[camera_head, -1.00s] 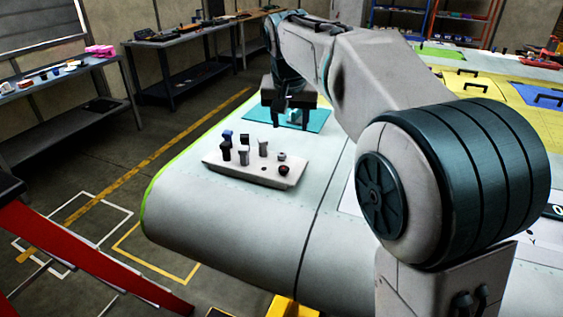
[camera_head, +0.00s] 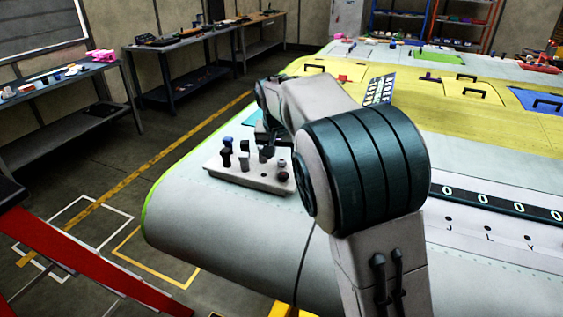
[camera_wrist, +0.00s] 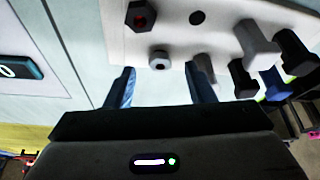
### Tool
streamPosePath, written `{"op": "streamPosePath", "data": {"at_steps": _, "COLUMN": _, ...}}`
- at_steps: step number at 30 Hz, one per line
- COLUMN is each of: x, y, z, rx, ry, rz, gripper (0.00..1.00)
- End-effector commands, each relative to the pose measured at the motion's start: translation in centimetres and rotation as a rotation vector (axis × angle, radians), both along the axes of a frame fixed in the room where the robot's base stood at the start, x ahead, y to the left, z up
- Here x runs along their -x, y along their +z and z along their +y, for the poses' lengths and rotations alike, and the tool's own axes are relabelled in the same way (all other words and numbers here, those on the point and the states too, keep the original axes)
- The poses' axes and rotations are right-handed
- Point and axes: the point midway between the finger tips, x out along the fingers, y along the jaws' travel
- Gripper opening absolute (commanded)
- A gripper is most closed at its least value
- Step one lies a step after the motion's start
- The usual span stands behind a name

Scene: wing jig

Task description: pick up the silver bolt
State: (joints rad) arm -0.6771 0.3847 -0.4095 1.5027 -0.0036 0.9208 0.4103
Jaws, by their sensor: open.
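A pale block (camera_head: 240,174) on the wing holds several upright bolts. A silver bolt (camera_wrist: 205,64) stands in it, just behind the right finger in the wrist view and partly hidden by it. A small silver hex piece (camera_wrist: 159,60) sits lower in the block, beyond the gap between the fingers. My gripper (camera_wrist: 160,87) is open and empty, its blue-grey fingers apart. In the head view my gripper (camera_head: 264,143) is low over the back of the block, and my arm hides part of the block's right side.
A dark-red hex piece (camera_wrist: 141,16) and an empty hole (camera_wrist: 197,18) are at the top. The wing surface in front of the block is clear.

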Motion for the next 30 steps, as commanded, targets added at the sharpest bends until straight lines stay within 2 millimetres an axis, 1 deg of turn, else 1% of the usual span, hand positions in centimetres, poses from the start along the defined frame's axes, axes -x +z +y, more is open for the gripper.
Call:
{"op": "streamPosePath", "data": {"at_steps": 3, "x": -0.6, "y": -1.5, "z": 0.0, "rx": 0.002, "ry": 0.000, "rz": 0.002, "gripper": 0.49}}
{"op": "streamPosePath", "data": {"at_steps": 6, "x": -0.9, "y": -2.1, "z": 0.0, "rx": 0.000, "ry": 0.000, "rz": 0.000, "gripper": 0.49}}
{"op": "streamPosePath", "data": {"at_steps": 13, "x": -0.9, "y": -2.3, "z": 0.0, "rx": 0.000, "ry": 0.000, "rz": -0.001, "gripper": 0.49}}
{"op": "streamPosePath", "data": {"at_steps": 14, "x": -0.9, "y": -2.3, "z": 0.0, "rx": 0.000, "ry": 0.000, "rz": -0.001, "gripper": 0.44}}
{"op": "streamPosePath", "data": {"at_steps": 15, "x": -0.9, "y": -2.3, "z": 0.0, "rx": 0.000, "ry": 0.000, "rz": -0.001, "gripper": 0.32}}
{"op": "streamPosePath", "data": {"at_steps": 17, "x": -0.9, "y": -2.3, "z": 0.0, "rx": 0.000, "ry": 0.000, "rz": -0.001, "gripper": 0.16}}
{"op": "streamPosePath", "data": {"at_steps": 18, "x": -0.9, "y": -2.3, "z": 0.0, "rx": 0.000, "ry": 0.000, "rz": -0.001, "gripper": 0.05}}
{"op": "streamPosePath", "data": {"at_steps": 19, "x": -0.9, "y": -2.3, "z": 0.0, "rx": 0.000, "ry": 0.000, "rz": -0.001, "gripper": 0.01}}
{"op": "streamPosePath", "data": {"at_steps": 27, "x": -0.9, "y": -2.2, "z": 0.0, "rx": -0.001, "ry": 0.000, "rz": -0.001, "gripper": 0.01}}
{"op": "streamPosePath", "data": {"at_steps": 30, "x": -1.0, "y": -1.9, "z": 0.0, "rx": -0.001, "ry": 0.000, "rz": -0.002, "gripper": 0.01}}
